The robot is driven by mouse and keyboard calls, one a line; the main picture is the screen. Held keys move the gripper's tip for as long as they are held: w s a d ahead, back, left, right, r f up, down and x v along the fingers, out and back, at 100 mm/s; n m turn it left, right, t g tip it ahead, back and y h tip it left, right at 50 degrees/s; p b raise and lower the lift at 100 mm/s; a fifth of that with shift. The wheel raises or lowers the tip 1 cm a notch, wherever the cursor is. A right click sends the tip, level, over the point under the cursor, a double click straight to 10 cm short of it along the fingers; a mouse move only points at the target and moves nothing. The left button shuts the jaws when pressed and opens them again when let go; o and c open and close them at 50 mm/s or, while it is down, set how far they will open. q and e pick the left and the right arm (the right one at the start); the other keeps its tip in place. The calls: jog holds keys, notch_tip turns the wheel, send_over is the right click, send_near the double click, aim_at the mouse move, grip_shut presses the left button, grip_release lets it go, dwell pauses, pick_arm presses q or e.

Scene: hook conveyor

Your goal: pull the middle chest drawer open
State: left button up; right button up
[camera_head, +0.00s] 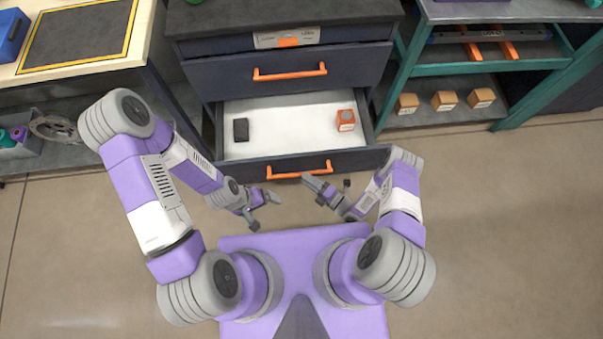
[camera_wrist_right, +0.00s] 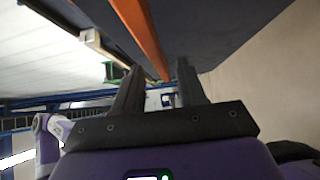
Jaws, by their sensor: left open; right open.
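The chest (camera_head: 190,52) stands at the back centre. Its upper drawer (camera_head: 222,78), with an orange handle (camera_head: 290,74), is closed. The drawer below it (camera_head: 285,112) is pulled out, showing a white inside. I take this one as the middle drawer; anything lower is hidden. Its orange handle (camera_head: 300,171) is on the dark front. My right gripper (camera_head: 318,190) is open just in front of that handle. In the right wrist view an orange bar (camera_wrist_right: 142,36) runs ahead between the open fingers; contact cannot be told. My left gripper (camera_head: 265,208) is open, empty, lower and to the left.
The open drawer holds a black box (camera_head: 241,130) and an orange box (camera_head: 346,120). A workbench (camera_head: 140,40) stands left. A teal shelf (camera_head: 455,70) with several wooden blocks (camera_head: 444,101) stands right. The floor (camera_head: 510,230) is clear at right.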

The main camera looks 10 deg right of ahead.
pick_arm(q)
jog(key=shift+r, duration=0.3)
pick_arm(e)
jog(key=shift+v, duration=1.65)
